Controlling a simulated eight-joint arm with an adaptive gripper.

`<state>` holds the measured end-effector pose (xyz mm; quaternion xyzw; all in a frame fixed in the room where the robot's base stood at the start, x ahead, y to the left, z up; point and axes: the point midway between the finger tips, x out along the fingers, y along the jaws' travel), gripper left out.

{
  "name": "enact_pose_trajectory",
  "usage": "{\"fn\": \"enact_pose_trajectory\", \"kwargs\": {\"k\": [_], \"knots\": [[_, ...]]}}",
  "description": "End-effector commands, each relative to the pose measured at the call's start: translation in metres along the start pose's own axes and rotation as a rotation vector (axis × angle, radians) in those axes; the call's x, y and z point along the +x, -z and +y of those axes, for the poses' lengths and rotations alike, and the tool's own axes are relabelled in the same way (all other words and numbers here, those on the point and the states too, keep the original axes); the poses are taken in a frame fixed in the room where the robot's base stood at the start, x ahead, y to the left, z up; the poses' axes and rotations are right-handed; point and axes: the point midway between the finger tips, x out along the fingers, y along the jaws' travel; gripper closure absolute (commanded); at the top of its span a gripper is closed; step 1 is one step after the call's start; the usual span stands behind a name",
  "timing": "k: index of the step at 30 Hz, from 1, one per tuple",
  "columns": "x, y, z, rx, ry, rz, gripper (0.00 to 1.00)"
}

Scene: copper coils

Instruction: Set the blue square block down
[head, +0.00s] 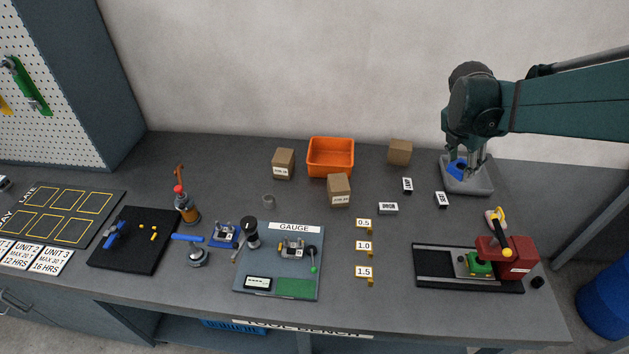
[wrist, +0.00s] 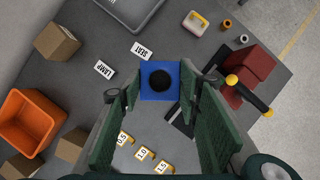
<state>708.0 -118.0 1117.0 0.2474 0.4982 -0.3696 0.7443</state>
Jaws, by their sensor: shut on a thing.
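The tray's rim also shows at the top of the wrist view (wrist: 128,27).
Small white labels (head: 407,185) lie left of the tray. Cardboard boxes (head: 400,152) and an orange bin (head: 331,158) stand further left. A red-and-black device (head: 507,258) on a dark rail is in front, with a yellow-handled item (head: 495,216) behind it.

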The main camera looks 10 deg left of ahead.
Motion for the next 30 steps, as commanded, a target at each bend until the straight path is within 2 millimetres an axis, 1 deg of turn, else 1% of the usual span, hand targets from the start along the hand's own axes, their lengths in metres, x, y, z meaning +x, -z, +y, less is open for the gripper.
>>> {"fn": "enact_pose_trajectory", "kwargs": {"k": [1, 3, 11, 17, 23, 30], "knots": [[-0.003, 0.005, 0.015, -0.02, -0.008, 0.0, 0.82], [-0.006, 0.013, 0.032, -0.046, -0.019, 0.0, 0.82], [-0.02, 0.045, 0.094, -0.139, -0.057, 0.0, 0.82], [-0.031, 0.075, 0.14, -0.21, -0.087, 0.0, 0.82], [-0.044, 0.108, 0.185, -0.281, -0.116, 0.0, 0.82], [-0.061, 0.154, 0.235, -0.368, -0.152, 0.0, 0.82]]}}
